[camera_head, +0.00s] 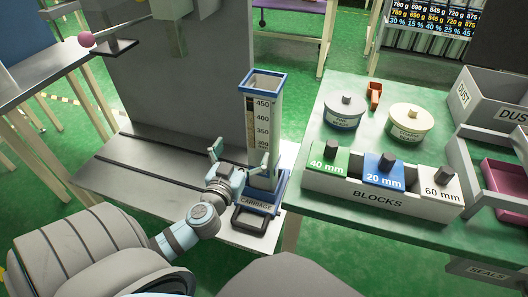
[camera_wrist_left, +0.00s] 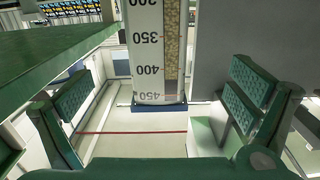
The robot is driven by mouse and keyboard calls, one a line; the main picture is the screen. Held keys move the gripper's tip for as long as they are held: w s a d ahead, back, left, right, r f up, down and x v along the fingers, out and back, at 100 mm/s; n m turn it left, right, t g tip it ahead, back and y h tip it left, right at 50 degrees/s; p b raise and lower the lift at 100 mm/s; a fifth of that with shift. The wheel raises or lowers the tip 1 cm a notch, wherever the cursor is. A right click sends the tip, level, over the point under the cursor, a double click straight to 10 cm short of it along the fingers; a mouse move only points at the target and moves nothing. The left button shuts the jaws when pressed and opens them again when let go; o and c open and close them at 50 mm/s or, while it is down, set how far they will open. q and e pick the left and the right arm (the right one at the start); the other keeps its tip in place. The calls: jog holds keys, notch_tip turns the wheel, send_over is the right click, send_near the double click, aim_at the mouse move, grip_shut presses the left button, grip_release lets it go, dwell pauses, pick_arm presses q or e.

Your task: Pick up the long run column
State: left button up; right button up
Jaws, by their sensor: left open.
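The tall grey column (camera_head: 262,128) with a blue rim and a printed scale stands upright on the blue carriage (camera_head: 255,205). In the left wrist view the column (camera_wrist_left: 147,50) shows its scale face and a window with tan grains behind it. My left gripper (camera_head: 240,157) is open at the column's lower half; one finger is left of the column and the other overlaps it in the head view. In the wrist view the open fingers (camera_wrist_left: 158,105) lie to either side of the column, with gaps on both sides. My right gripper is not in view.
A grey panel (camera_head: 185,90) stands behind the rail bench (camera_head: 140,165).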

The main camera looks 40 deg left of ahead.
aim_at(259, 120)
pick_arm(q)
jog(key=x, duration=0.4)
jog(key=r+x, duration=0.1)
jog(key=x, duration=0.9)
jog(key=shift+w+d+r+p, duration=0.2)
jog(key=shift+w+r+p, duration=0.05)
jog(key=shift+r+p, duration=0.1)
jog(key=shift+s, duration=0.1)
jog(key=c, duration=1.4)
jog(key=shift+r, duration=0.1)
jog(key=shift+c, duration=1.4)
